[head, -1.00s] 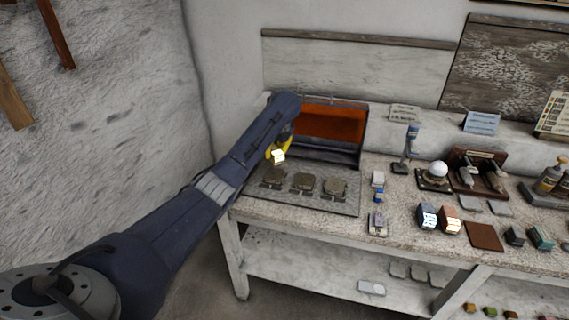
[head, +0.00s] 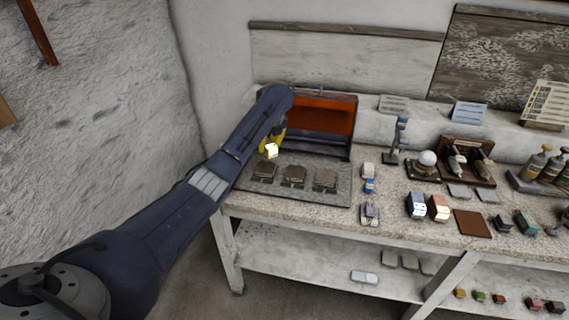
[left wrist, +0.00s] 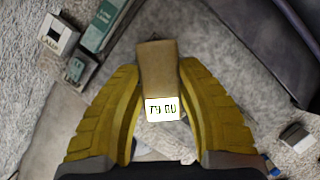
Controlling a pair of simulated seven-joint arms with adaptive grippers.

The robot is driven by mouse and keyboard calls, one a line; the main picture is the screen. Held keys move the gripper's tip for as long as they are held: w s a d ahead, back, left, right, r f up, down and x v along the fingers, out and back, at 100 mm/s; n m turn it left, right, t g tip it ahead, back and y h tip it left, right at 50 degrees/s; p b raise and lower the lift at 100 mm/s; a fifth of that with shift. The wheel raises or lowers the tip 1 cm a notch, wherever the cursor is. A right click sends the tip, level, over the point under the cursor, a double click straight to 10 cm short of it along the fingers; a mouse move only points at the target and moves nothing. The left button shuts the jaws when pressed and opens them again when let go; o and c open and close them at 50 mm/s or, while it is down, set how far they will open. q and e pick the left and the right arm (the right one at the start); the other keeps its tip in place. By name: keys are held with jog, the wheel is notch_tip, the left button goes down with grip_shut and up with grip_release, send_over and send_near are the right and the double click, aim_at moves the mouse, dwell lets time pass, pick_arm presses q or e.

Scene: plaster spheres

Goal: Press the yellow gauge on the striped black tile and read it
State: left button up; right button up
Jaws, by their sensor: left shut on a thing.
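My left gripper (head: 278,136), with yellow fingers, is shut on a gauge. In the left wrist view the gauge is a tan-yellow block (left wrist: 158,66) between the fingers, with a lit white display (left wrist: 163,109). The display shows dark digits resembling 79.00, too blurred to be sure. In the head view the lit face (head: 271,151) shows just above several grey blocks on a plate. I cannot make out a striped black tile, nor whether the gauge touches anything. My right gripper is out of view.
An open box with an orange inside (head: 322,120) stands behind the grey plate (head: 335,199). To the right are a small stand (head: 398,140), a white ball on a base (head: 427,159), blue and copper blocks, and a brown square (head: 472,223). Shelves run below the bench.

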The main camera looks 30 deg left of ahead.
pick_arm(q)
jog(key=w+d, duration=0.3)
jog(key=d, duration=0.8)
send_over(293, 170)
jog(key=d, duration=0.1)
jog(key=shift+s+d+f, duration=0.1)
jog(key=shift+s+f, duration=0.05)
jog(key=shift+f, duration=1.35)
jog(key=shift+s+d+f, duration=0.1)
jog(key=shift+s+f, duration=0.05)
jog(key=shift+f, duration=1.3)
jog(key=shift+f, duration=0.6)
notch_tip(293, 170, up, 7)
dwell(1.3)
